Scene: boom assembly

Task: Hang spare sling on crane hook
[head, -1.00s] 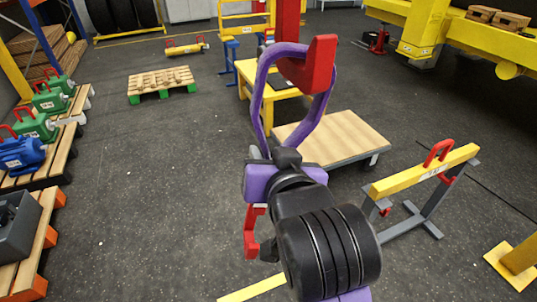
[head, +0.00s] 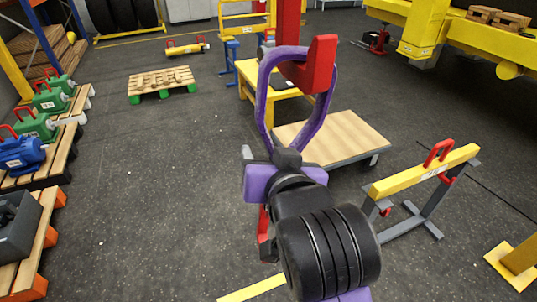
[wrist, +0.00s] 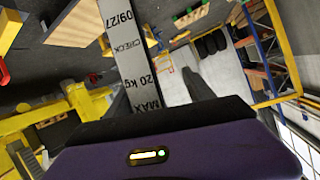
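The purple sling (head: 262,95) is a loop hanging over the upturned red crane hook (head: 322,62) in the head view. Its lower end runs down behind my gripper (head: 268,156). My gripper's fingers are spread apart at the loop's bottom; exact contact is hidden. In the wrist view, the gripper (wrist: 163,98) shows a dark finger on each side. A grey strip (wrist: 125,50) marked "MAX 20 kg CHECK 09/27" runs up in front of the left one. A red piece (head: 264,235) shows low behind my wrist, mostly hidden.
A flat wooden-topped cart (head: 340,135) stands behind and right of the sling. A yellow beam on a grey stand (head: 425,172) is at the right. Pallets with green and blue motors (head: 22,153) line the left. The middle-left floor is clear.

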